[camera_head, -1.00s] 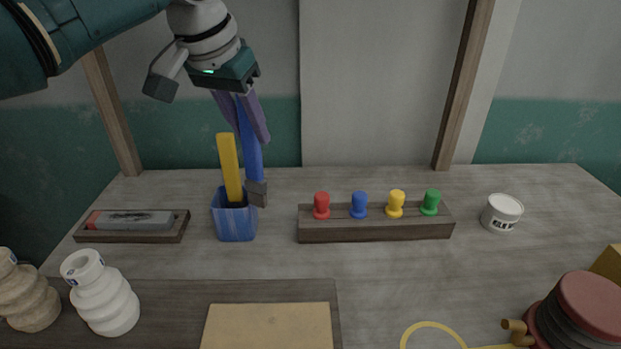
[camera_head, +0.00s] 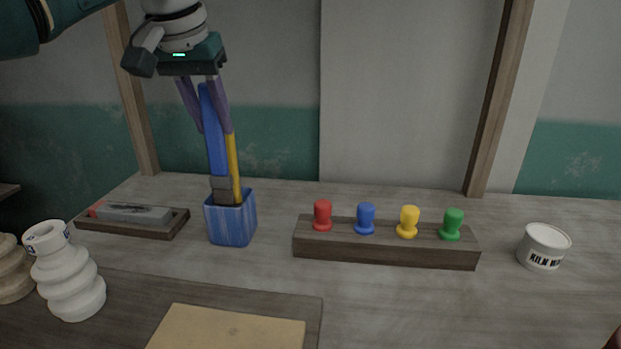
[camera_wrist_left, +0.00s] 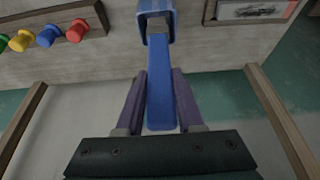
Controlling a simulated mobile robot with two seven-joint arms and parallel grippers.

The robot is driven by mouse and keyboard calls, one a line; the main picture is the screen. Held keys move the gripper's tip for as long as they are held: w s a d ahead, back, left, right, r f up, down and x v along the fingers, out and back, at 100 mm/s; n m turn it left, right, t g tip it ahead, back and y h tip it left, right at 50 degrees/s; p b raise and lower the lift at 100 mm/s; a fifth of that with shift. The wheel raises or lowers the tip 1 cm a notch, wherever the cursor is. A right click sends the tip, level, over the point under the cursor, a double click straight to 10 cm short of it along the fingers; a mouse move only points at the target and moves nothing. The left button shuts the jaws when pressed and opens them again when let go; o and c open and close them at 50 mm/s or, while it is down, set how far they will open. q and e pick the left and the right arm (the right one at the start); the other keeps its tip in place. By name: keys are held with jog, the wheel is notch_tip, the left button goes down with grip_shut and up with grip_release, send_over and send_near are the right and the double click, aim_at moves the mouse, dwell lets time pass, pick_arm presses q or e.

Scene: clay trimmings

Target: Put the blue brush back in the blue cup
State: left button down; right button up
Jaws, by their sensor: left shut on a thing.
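The blue brush (camera_head: 214,130) is upright with a slight tilt, its grey-brown end pointing down. My left gripper (camera_head: 214,131) is shut on its blue handle from above, purple fingers on either side. The blue cup (camera_head: 231,224) stands upright on the table with a yellow-handled tool (camera_head: 234,160) in it. The brush's lower end is at the cup's mouth; how far it is inside is hard to tell. The left wrist view shows the brush (camera_wrist_left: 160,100) between the fingers, leading to the cup (camera_wrist_left: 146,8). My right gripper is not in view.
A wooden tray with a grey block (camera_head: 176,229) lies left of the cup. A wooden rack (camera_head: 385,247) with several coloured pegs stands to its right. A white jar (camera_head: 543,247) is far right, a white ribbed bottle (camera_head: 68,275) front left, and a tan board (camera_head: 230,332) in front.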

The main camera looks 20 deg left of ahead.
aim_at(215, 156)
pick_arm(q)
notch_tip(215, 156, down, 7)
jog(key=shift+d, duration=0.1)
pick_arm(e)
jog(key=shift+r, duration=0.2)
pick_arm(q)
jog(key=shift+f, duration=0.2)
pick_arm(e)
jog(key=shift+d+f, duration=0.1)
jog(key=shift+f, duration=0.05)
pick_arm(q)
jog(key=shift+f, duration=0.1)
jog(key=c, duration=0.5)
grip_release()
